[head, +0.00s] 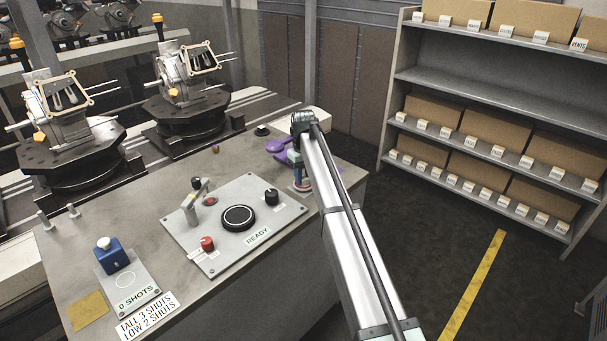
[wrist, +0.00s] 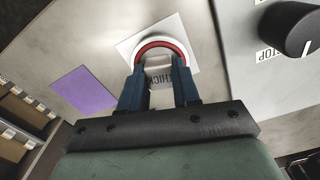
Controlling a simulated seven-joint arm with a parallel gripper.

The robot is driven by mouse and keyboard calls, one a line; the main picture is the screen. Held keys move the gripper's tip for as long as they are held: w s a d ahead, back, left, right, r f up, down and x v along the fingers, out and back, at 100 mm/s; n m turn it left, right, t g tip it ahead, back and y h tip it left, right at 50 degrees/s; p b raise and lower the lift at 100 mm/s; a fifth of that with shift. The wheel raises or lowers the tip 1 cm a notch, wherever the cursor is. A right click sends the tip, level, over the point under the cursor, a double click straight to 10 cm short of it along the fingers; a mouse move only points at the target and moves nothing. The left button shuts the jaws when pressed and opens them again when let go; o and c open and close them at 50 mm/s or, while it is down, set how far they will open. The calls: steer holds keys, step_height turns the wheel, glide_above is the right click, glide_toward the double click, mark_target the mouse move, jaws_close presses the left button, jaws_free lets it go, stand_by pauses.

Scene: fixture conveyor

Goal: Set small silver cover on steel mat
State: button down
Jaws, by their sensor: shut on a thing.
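My gripper (wrist: 160,92) points down with its blue fingers closed on a small pale piece (wrist: 159,72) with dark lettering that seems to read THICK. The head view shows my gripper (head: 299,172) low over the bench's right end, mostly hidden by my arm. In the wrist view, a red ring with a pale outer rim (wrist: 160,42) lies around or just beyond the held piece, over a pale square (wrist: 127,47). I cannot tell whether they touch. I cannot identify the small silver cover or the steel mat for certain; the held piece may be the cover.
A purple square (wrist: 84,91) lies left of the fingers in the wrist view. A control plate (head: 178,222) with a black knob (head: 271,196) and a black round disc (head: 238,217) is close by on the bench. A blue block (head: 112,255) stands at the front left.

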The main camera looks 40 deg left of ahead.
steer(key=shift+f, duration=0.55)
stand_by(0.7)
steer(key=c, duration=0.7)
jaws_free()
steer(key=shift+c, duration=0.2)
step_height(320, 180, up, 14)
